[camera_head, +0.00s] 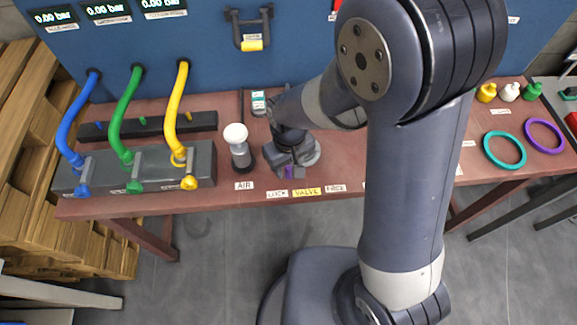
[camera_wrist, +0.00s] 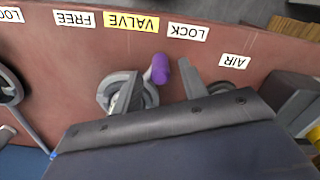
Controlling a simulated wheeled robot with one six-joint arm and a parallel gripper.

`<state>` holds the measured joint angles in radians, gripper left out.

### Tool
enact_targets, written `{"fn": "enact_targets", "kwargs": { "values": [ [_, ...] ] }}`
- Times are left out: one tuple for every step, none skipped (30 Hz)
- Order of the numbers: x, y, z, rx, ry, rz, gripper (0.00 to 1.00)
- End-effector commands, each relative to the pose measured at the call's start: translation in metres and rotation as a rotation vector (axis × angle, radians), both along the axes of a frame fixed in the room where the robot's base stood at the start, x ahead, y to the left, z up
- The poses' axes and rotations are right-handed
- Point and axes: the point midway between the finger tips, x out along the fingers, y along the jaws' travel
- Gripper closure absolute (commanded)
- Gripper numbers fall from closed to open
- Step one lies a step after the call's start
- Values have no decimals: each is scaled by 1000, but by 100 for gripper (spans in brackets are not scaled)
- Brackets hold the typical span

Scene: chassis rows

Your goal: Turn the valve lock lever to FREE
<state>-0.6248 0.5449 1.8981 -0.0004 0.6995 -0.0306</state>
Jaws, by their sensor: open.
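The valve lock lever has a purple grip, seen in the head view (camera_head: 289,172) just below my gripper and in the wrist view (camera_wrist: 160,69). Its round grey base (camera_wrist: 104,95) is partly covered by a finger. The grip points towards the bench's front edge, between the VALVE label (camera_wrist: 131,22) and the LOCK label (camera_wrist: 188,31). The FREE label (camera_wrist: 74,19) lies on the other side of VALVE. My gripper (camera_head: 287,165) is open over the lever, with the purple grip between its fingers in the wrist view (camera_wrist: 160,85). I cannot tell whether either finger touches it.
A white-topped knob (camera_head: 235,134) stands left of my gripper, behind the AIR label (camera_head: 244,186). Blue, green and yellow hoses run to a grey block (camera_head: 205,160) at the left. Teal (camera_head: 505,150) and purple (camera_head: 545,135) rings lie at the right.

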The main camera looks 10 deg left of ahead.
Motion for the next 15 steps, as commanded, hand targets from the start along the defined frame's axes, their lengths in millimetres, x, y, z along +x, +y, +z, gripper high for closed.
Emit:
{"fn": "enact_targets", "kwargs": {
  "values": [
    [0, 0, -6, -1, 2, 0, 59],
    [0, 0, -8, -1, 2, 0, 59],
    [0, 0, -11, -2, 2, 0, 59],
    [0, 0, -13, -1, 2, 0, 59],
    [0, 0, -14, -1, 1, 0, 59],
    [0, 0, -16, 0, 0, 0, 59],
    [0, 0, -17, 0, 0, 0, 59],
    [0, 0, -17, 0, 0, 0, 59],
    [0, 0, -18, 0, 0, 0, 59],
    [0, 0, -18, 0, 0, 0, 59],
    [0, 0, -18, 0, 0, 0, 59],
    [0, 0, -18, 0, 0, 0, 59],
    [0, 0, -18, 1, -1, 0, 59],
    [0, 0, -18, 1, -1, 0, 59],
    [0, 0, -18, 1, -1, 0, 59]
  ]
}}
